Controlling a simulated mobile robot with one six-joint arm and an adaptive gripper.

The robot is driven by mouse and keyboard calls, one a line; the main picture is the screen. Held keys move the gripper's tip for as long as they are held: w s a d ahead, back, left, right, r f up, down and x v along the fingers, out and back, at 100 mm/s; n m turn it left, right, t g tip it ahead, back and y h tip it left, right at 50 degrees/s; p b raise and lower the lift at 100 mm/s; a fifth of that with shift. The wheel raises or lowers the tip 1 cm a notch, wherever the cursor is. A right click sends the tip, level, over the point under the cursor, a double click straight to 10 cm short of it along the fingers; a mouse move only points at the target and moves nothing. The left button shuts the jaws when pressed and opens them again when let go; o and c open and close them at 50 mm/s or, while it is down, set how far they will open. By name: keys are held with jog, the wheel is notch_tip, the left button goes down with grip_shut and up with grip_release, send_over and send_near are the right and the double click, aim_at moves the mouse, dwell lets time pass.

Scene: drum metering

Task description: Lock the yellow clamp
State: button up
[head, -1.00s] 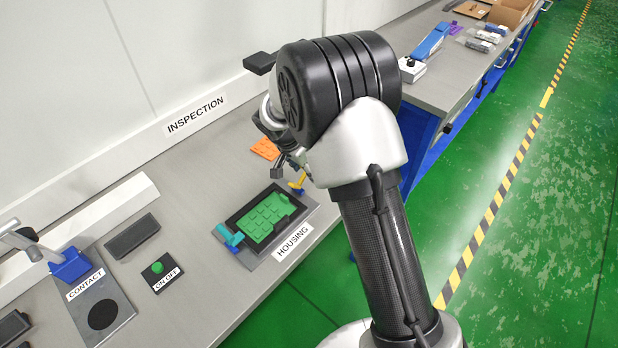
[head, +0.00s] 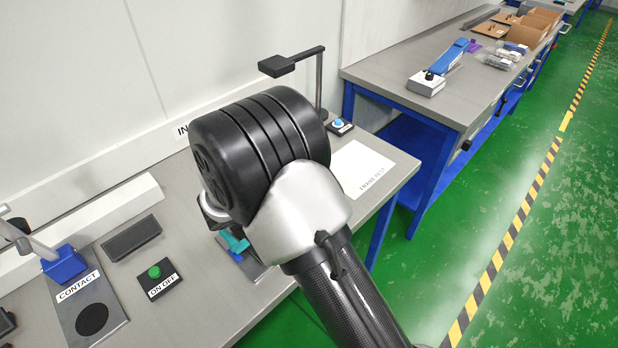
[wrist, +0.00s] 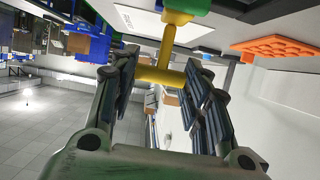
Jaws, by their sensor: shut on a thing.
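In the wrist view, the yellow clamp (wrist: 168,48) shows as a T-shaped handle, its stem rising to a yellow body at the top edge. My gripper (wrist: 165,78) has its two fingers on either side of the handle's crossbar and is shut on it. In the head view, my arm hides the gripper, the yellow clamp and most of the housing fixture. Only a teal clamp (head: 235,243) at the fixture's left end shows beside my arm.
An orange studded block (wrist: 278,48) lies near the fixture in the wrist view. In the head view, a green button box (head: 156,274), a contact plate (head: 110,325), a lamp-like stand (head: 318,80) and a white sheet (head: 370,168) occupy the bench.

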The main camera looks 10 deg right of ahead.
jog(key=shift+s+a+t+h, duration=0.1)
jog(key=shift+a+t+h, duration=0.1)
jog(key=shift+t+h, duration=0.1)
jog(key=shift+f, duration=0.1)
jog(key=o, duration=1.1)
jog(key=shift+c, duration=0.2)
notch_tip(320, 180, up, 10)
dwell(0.4)
